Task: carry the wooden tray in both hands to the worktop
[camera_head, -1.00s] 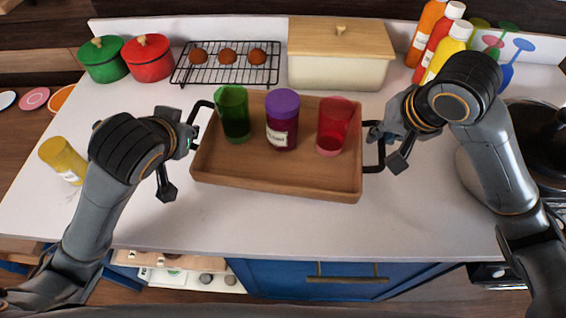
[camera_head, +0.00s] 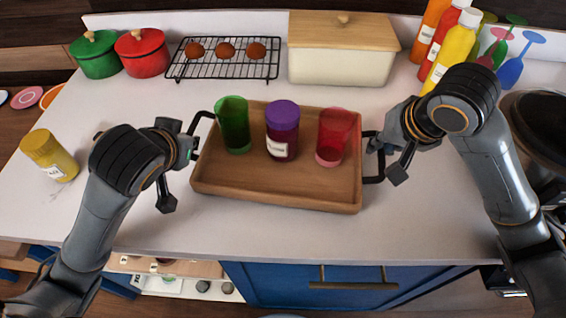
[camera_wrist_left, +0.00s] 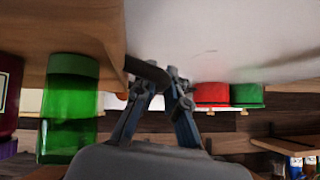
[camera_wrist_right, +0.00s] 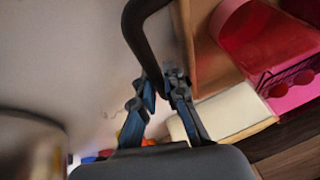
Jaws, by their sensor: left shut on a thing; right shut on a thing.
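The brown wooden tray (camera_head: 250,188) is over the white worktop (camera_head: 270,230), roughly level; I cannot tell whether it touches. It carries an upright green cup (camera_head: 234,125), a purple-lidded jar (camera_head: 282,131) and a red see-through cup (camera_head: 334,138). My left gripper (camera_head: 190,147) is shut on the tray's dark left handle, seen in the left wrist view (camera_wrist_left: 148,70). My right gripper (camera_head: 376,144) is shut on the dark right handle, seen in the right wrist view (camera_wrist_right: 143,38).
Behind the tray are green (camera_head: 97,56) and red (camera_head: 143,56) pots, a wire rack (camera_head: 204,69) with brown buns, and a cream bread box (camera_head: 342,65). Bottles (camera_head: 452,52) stand at back right. A yellow jar (camera_head: 49,156) stands left. Worktop in front is clear.

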